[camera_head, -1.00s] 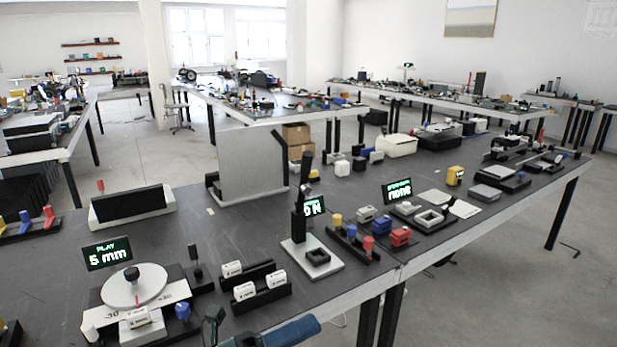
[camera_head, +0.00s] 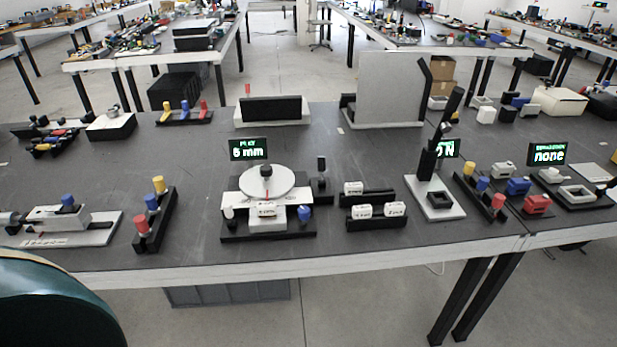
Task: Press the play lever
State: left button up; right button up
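The play station (camera_head: 267,228) stands near the table's front edge. It has a white round disc (camera_head: 266,184) with a black knob, a blue knob (camera_head: 304,213), a white knob and a small labelled block on a black base. Behind it a screen (camera_head: 248,149) reads PLAY with a millimetre value, which looks like 5 or 6. Just right of the disc a black upright lever (camera_head: 321,166) rises from a small black base. It appears to be the play lever, and nothing touches it. Neither of my grippers shows.
Farther right is a white plate with a tall black post (camera_head: 427,162). A row of coloured pegs (camera_head: 153,215) lies to the left. A large dark green rounded shape (camera_head: 50,300), likely mine, fills the lower left.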

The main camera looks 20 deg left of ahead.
aim_at(226, 206)
jog(key=u, duration=1.35)
